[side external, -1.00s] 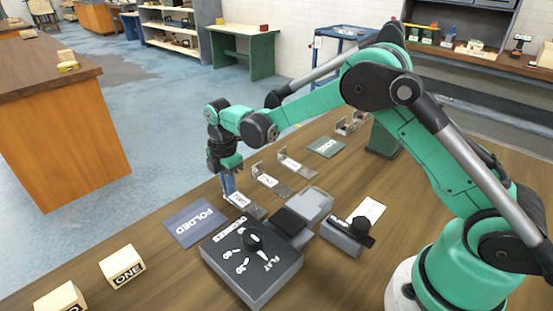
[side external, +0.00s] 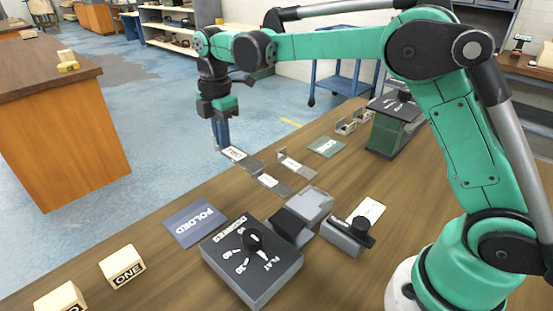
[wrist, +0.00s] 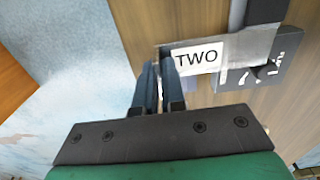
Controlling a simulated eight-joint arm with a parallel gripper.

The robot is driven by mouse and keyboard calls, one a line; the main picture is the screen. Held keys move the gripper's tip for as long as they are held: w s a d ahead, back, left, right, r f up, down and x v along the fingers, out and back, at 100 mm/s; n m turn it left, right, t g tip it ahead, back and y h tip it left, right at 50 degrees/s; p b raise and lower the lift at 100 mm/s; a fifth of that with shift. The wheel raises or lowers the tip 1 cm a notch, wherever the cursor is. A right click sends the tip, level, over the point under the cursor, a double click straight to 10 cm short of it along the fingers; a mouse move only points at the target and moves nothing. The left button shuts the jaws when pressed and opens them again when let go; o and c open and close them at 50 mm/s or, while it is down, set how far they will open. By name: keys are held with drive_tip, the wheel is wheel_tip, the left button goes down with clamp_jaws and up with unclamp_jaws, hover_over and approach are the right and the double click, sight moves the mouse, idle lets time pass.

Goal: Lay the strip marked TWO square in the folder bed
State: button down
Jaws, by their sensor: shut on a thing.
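The strip marked TWO (wrist: 197,56) is a flat metal strip with a white label. It also shows in the side view (side external: 243,158), raised above the table, its label too small to read there. My gripper (side external: 222,147) is shut on its left end; the blue fingers (wrist: 160,66) show beside the label in the wrist view. The folder (side external: 250,262) is a dark grey box with a dial marked DEGREES and FLAT. A light grey block (side external: 314,204) and a dark pad adjoin it; which part is the bed I cannot tell. The strip is apart from the folder.
Two other labelled metal strips, one nearer (side external: 274,184) and one farther (side external: 296,166), lie on the table. A blue FOLDED mat (side external: 197,223) lies left of the folder. A grey block with a black knob (side external: 347,237) stands to the right. ONE blocks (side external: 122,266) sit at front left.

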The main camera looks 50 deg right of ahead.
wheel_tip(320, 180, up, 7)
drive_tip(key=shift+r, duration=0.45)
drive_tip(key=s+m, duration=0.1)
drive_tip(key=m, duration=1.7)
hover_over(317, 195)
wheel_tip(317, 195, down, 9)
drive_tip(key=shift+d+f, duration=0.1)
drive_tip(key=shift+f, duration=3.25)
drive_tip(key=shift+f, duration=0.55)
drive_tip(key=c, duration=0.9)
unclamp_jaws()
drive_tip(key=shift+o, duration=0.2)
